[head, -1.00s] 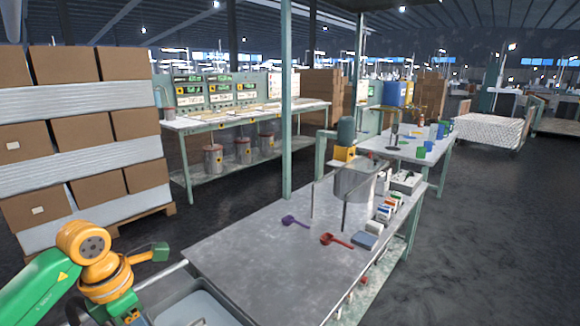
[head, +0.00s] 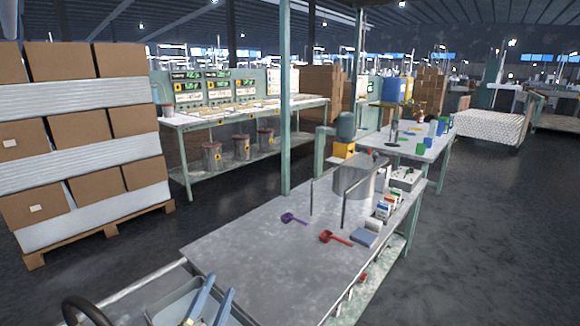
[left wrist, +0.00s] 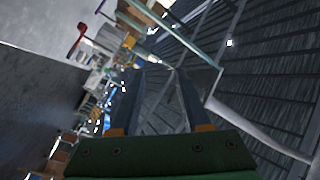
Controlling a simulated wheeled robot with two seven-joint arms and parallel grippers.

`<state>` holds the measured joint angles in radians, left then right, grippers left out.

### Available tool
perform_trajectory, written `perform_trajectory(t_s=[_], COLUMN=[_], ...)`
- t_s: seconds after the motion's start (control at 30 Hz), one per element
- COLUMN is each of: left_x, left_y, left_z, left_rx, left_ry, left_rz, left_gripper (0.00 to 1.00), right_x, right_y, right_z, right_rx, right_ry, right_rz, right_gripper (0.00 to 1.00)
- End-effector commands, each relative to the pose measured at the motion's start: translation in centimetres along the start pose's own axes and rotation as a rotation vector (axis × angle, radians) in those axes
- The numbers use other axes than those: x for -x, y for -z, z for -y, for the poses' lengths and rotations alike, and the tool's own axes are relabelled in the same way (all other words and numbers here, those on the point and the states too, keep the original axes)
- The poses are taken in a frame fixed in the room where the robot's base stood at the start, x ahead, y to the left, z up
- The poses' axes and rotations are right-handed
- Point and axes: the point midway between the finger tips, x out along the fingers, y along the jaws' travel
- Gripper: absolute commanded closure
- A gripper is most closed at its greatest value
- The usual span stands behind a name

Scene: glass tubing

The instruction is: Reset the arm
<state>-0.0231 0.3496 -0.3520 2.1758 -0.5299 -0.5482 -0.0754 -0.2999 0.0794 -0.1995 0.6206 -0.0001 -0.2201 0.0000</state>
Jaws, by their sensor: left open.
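My left gripper (head: 220,285) shows at the bottom edge of the head view as two blue fingers, apart and empty, over the grey tray (head: 168,308). The rest of that arm is mostly out of the picture. In the left wrist view my left gripper (left wrist: 157,75) has its two dark fingers spread with nothing between them. That view is strongly tilted. My right gripper is not in view.
Stacked cartons (head: 78,128) stand at left. The near table surface is clear.

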Motion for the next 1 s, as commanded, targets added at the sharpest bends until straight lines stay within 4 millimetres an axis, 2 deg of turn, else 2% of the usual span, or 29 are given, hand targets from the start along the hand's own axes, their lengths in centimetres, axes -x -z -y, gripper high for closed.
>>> perform_trajectory(t_s=[0.03, 0.1, 0.2, 0.33, 0.43, 0.57, 0.67, 0.8, 0.93, 1.0], left_x=[1.8, 4.8, 9.4, 15.4, 19.8, 25.5, 24.8, 25.1, 26.6, 28.3], left_y=[-3.6, -7.7, -11.3, -13.6, -14.2, -13.9, -16.1, -19.2, -22.3, -24.1], left_z=[-1.9, -4.5, -8.0, -11.4, -13.4, -15.4, -17.9, -21.5, -25.1, -27.2], left_rx=[0.124, 0.262, 0.400, 0.526, 0.598, 0.677, 0.664, 0.655, 0.645, 0.637], left_ry=[-0.061, -0.144, -0.253, -0.379, -0.470, -0.589, -0.597, -0.615, -0.635, -0.649], left_rz=[0.174, 0.392, 0.635, 0.883, 1.043, 1.235, 1.246, 1.270, 1.297, 1.316], left_gripper=[0.53, 0.53, 0.53, 0.53, 0.53, 0.53, 0.53, 0.53, 0.53, 0.53], right_x=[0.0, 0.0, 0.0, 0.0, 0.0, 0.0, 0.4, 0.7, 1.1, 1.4], right_y=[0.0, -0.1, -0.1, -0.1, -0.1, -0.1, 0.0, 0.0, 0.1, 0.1], right_z=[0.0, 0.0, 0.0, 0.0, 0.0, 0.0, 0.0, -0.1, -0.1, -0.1], right_rx=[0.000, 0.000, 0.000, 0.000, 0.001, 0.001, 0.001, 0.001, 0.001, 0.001], right_ry=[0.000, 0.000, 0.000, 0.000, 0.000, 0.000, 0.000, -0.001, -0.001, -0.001], right_rz=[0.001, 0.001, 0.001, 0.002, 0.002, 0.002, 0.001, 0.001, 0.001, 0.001], right_gripper=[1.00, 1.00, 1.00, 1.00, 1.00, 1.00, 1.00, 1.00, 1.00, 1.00])
